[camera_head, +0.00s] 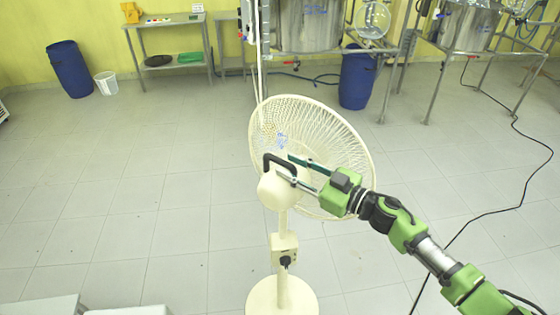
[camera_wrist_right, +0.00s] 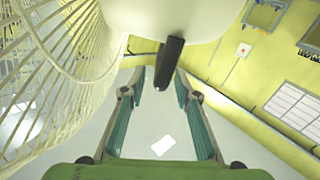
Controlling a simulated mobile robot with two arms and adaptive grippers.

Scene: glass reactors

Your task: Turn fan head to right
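A cream standing fan stands on the floor in the head view, with a round wire cage (camera_head: 345,150), a motor housing (camera_head: 276,192), and a round base (camera_head: 282,298). In the wrist view, the dark handle (camera_wrist_right: 173,58) shows between and just beyond the fingertips of my open right gripper (camera_wrist_right: 166,78). Gaps show on both sides, and I see no contact. My left gripper is not in view.
The fan cage (camera_wrist_right: 60,50) fills the left of the wrist view, close to one finger. A blue barrel (camera_head: 357,78), steel vessels (camera_head: 306,25) on frames and a side table (camera_head: 165,22) stand farther back. A black cable (camera_head: 520,165) lies at right.

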